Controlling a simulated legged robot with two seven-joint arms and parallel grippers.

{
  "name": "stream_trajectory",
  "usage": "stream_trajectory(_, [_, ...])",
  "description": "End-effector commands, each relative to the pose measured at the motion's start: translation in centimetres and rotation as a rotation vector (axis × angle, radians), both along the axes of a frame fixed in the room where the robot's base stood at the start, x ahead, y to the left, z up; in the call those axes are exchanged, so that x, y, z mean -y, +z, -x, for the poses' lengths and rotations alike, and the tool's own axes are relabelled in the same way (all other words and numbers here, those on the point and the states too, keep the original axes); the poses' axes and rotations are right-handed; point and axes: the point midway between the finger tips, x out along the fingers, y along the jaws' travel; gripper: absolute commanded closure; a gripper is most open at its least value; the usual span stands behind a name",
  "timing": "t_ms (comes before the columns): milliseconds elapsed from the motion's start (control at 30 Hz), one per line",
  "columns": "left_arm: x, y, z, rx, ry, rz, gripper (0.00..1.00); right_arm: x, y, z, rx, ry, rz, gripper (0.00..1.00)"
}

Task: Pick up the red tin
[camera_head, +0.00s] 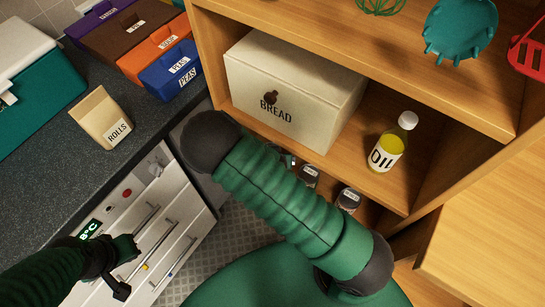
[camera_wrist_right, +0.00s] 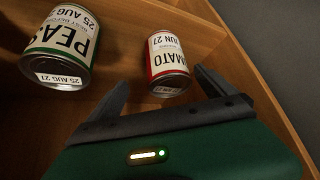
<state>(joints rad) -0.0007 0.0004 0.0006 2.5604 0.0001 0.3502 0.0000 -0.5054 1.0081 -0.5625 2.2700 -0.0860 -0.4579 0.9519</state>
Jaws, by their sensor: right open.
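In the right wrist view, the red tin (camera_wrist_right: 168,62) has a white label reading "MATO" and stands on a wooden shelf. My right gripper (camera_wrist_right: 162,85) is open, with its two dark fingers apart. The red tin is just beyond the fingertips, nearer the right finger, and nothing is held.
A larger green-and-white peas tin (camera_wrist_right: 64,45) stands left of the red tin. A wooden side panel (camera_wrist_right: 255,75) rises close on the right.

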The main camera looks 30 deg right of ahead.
Motion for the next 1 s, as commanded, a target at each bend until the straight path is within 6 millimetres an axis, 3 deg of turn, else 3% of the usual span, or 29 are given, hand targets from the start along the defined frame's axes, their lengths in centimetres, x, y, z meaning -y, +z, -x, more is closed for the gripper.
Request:
stream_trajectory(333, [-0.1,-1.5,0.0,0.001,0.002,0.0,1.0,1.5,-4.6,-2.9,-0.002,0.002,-0.008,0.05])
stream_trajectory(633, [0.0,-1.5,0.0,0.001,0.001,0.0,1.0,1.4,-4.8,-3.3,0.0,0.003,-0.005,0.06])
stream_trajectory(1000, [-0.1,-1.5,0.0,0.001,0.002,0.0,1.0,1.5,-4.8,-3.3,0.0,0.002,-0.006,0.55])
